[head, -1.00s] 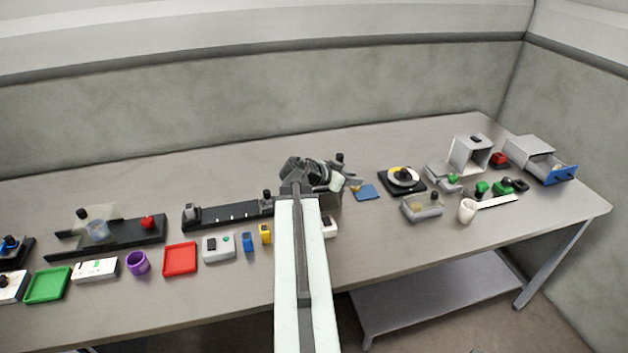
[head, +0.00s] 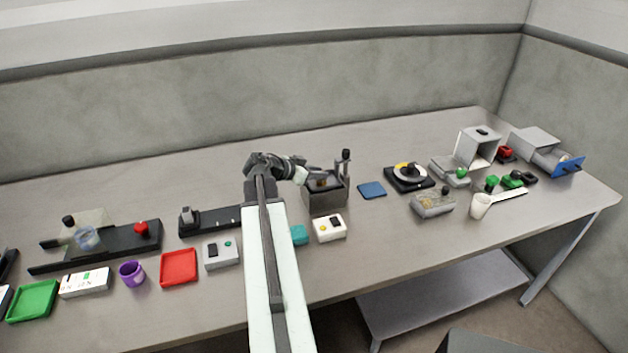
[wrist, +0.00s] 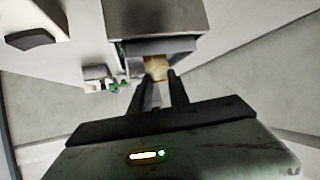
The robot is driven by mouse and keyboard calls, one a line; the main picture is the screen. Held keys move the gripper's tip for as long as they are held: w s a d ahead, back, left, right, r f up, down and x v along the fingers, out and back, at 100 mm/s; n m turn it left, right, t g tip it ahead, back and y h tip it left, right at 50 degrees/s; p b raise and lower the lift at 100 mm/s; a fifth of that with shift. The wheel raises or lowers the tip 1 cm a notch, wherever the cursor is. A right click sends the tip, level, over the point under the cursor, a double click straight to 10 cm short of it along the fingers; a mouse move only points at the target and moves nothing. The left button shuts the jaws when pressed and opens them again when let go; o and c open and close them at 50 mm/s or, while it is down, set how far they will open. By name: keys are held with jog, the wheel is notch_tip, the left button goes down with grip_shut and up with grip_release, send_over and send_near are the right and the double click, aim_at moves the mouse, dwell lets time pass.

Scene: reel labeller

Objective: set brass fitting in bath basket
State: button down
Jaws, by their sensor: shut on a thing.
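My gripper (wrist: 163,84) is shut on the brass fitting (wrist: 156,68), which shows as a tan-gold block between the fingertips in the wrist view. In the head view my gripper (head: 312,179) is at the open top of a grey box-shaped bath (head: 325,201), reaching in from the left. A dark post (head: 346,164) stands at the bath's back right. In the wrist view a grey box body (wrist: 155,22) is just beyond the fitting. The basket cannot be made out clearly, and I cannot tell whether the fitting touches it.
A bare blue mat (head: 372,190) lies right of the bath. A white box with a yellow button (head: 329,228) stands in front of it. A black-based turntable (head: 409,178) and a clear-lidded box (head: 433,204) are farther right. The table behind the bath is clear.

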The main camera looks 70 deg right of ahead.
jog(key=c, duration=1.3)
grip_release()
jog(key=shift+o, duration=0.2)
jog(key=shift+r+p, duration=0.2)
jog(key=shift+p, duration=0.1)
jog(key=p+v, duration=0.5)
jog(key=v, duration=0.7)
jog(key=shift+f, duration=0.15)
